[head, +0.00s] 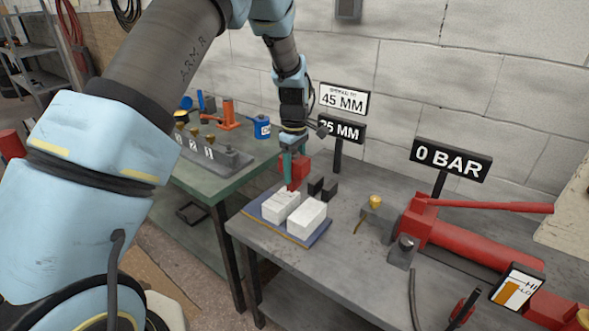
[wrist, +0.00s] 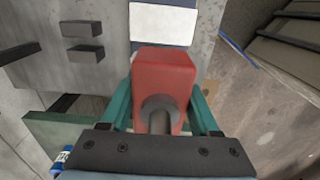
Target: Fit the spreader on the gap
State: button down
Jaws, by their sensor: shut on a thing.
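My gripper (head: 291,160) has teal fingers and is shut on a red block-shaped tool, which I take to be the spreader (wrist: 165,75). A dark round rod shows on its near face. In the head view the spreader (head: 298,166) hangs near the table's far-left corner, just behind two white blocks. The left white block (head: 279,207) and right white block (head: 306,218) stand side by side on a blue mat, with a narrow gap between them. The wrist view shows one white face (wrist: 162,22) beyond the spreader. I cannot tell whether the spreader touches anything.
Small dark blocks (head: 329,189) stand right of the spreader. Signs reading 45 MM (head: 343,99) and 35 MM (head: 347,131) rise behind. A red pump (head: 455,237) with a long handle and a 0 BAR sign (head: 451,159) fill the right side. A green bench (head: 217,181) is left.

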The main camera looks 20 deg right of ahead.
aim_at(295, 185)
jog(key=shift+f+b, duration=1.65)
jog(key=shift+f, duration=1.15)
jog(key=shift+f+b, duration=1.4)
jog(key=shift+f, duration=1.65)
dwell(0.3)
jog(key=shift+c, duration=1.9)
grip_release()
jog(key=o, duration=0.3)
jog(key=shift+o, duration=0.2)
jog(key=shift+f, duration=0.1)
notch_tip(295, 185, up, 11)
jog(key=shift+b, duration=1.15)
